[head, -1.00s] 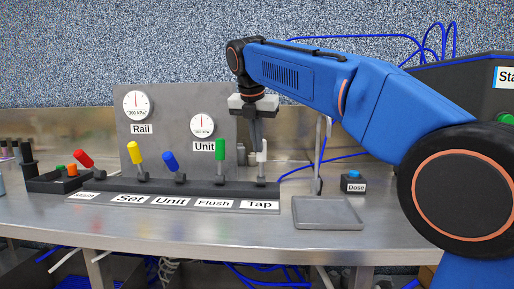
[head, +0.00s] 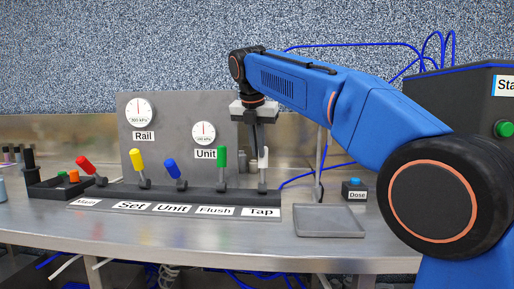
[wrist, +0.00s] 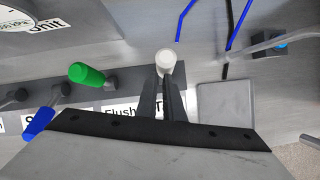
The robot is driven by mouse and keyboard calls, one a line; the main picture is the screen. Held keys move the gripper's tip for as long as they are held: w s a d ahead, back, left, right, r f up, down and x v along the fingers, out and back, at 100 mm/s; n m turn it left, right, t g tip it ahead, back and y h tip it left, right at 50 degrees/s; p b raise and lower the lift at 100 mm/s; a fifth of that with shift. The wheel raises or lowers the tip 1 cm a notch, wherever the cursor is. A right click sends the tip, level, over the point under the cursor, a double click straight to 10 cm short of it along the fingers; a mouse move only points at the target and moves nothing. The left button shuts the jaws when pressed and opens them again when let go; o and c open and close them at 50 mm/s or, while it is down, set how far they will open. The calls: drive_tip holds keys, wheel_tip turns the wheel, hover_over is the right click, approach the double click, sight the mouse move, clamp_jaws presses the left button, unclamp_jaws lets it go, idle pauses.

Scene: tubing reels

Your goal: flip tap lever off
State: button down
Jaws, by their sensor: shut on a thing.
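The tap lever (head: 263,158) has a white handle and stands close to upright behind the Tap label (head: 261,212), at the right end of the lever row. My gripper (head: 259,150) reaches down to it from above, its dark fingers closed at the white handle. In the wrist view, the white handle (wrist: 166,60) shows at the tips of my fingers (wrist: 169,76). The fingers hide part of the lever's lower shaft and the Tap label there.
The green flush lever (head: 222,157) stands close on the left, with blue, yellow and red levers beyond. A grey tray (head: 328,232) lies right of the panel. The Dose button (head: 355,183) and a thin upright post (head: 319,165) are behind it.

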drive_tip(key=shift+w+d+r, duration=0.3)
drive_tip(key=shift+w+r, duration=0.05)
drive_tip(key=shift+w, duration=0.05)
drive_tip(key=a+v, duration=0.1)
drive_tip(key=v, duration=1)
drive_tip(key=shift+s+a, duration=0.3)
drive_tip(key=shift+a, duration=0.05)
idle(0.3)
